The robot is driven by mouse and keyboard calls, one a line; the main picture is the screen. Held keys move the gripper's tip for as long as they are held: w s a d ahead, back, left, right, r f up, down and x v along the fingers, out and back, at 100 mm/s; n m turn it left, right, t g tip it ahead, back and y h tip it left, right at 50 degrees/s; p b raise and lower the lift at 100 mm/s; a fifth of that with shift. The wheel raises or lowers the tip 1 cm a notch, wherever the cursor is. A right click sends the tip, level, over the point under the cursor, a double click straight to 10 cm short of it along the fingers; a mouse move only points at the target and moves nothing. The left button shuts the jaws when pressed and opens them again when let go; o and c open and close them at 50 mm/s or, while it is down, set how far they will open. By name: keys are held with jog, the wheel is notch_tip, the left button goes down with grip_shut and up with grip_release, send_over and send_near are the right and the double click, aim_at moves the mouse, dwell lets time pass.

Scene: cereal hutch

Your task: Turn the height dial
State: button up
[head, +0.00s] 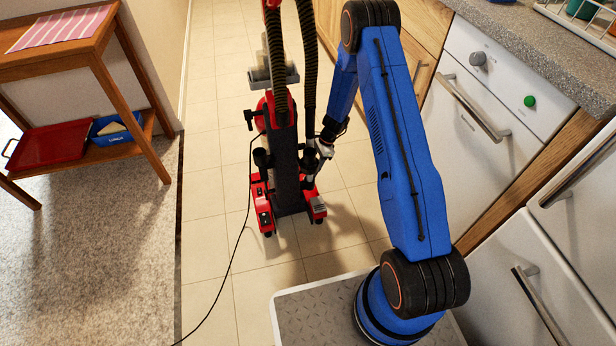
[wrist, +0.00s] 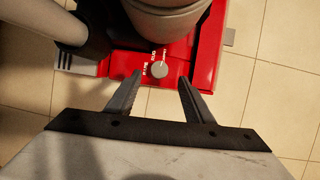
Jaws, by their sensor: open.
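A red and black upright vacuum cleaner (head: 283,150) stands on the tiled floor in the middle of the head view. Its height dial (wrist: 159,69), a small round grey knob with white lettering beside it, sits on the red base (wrist: 205,62) in the wrist view. My gripper (wrist: 160,78) is open there, with its two fingers on either side of the dial's lower edge and a gap around it. I cannot tell how far above the dial the fingertips are. In the head view my gripper (head: 322,150) is beside the vacuum's body, small and partly hidden.
White appliances with bar handles (head: 475,108) and a grey counter (head: 540,45) line the right. A black cord (head: 237,245) crosses the floor.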

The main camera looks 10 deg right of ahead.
jog(key=shift+x, duration=3.2)
jog(key=shift+c, duration=0.5)
jog(key=c, duration=0.9)
